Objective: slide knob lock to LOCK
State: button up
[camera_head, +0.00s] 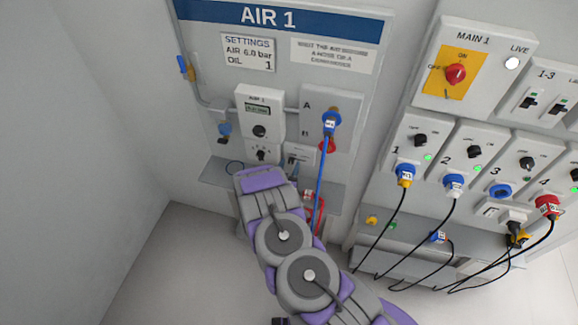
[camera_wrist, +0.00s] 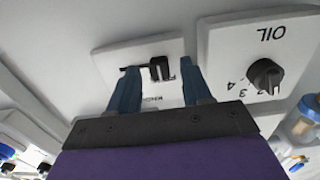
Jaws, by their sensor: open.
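The slide lock is a white plate (camera_wrist: 112,62) with a dark slot and a dark knob (camera_wrist: 160,68), seen upside down in the wrist view. The knob sits toward the right end of the slot in that view. My gripper (camera_wrist: 162,72) is open, with its two blue fingers on either side of the knob. The right finger is the nearer one. Whether they touch the knob or plate I cannot tell. The plate's lettering is mostly hidden by the fingers. In the head view the plate (camera_head: 299,151) is small, and my arm hides most of my gripper.
The oil unit (camera_wrist: 220,60) with its black dial (camera_wrist: 265,76) is close at the right in the wrist view. In the head view a blue hose (camera_head: 320,165) hangs from the air outlet just right of the plate. A grey shelf (camera_head: 217,172) is below.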

jog(key=shift+w+d, duration=0.1)
jog(key=shift+w, duration=0.1)
grip_shut()
dwell(0.4)
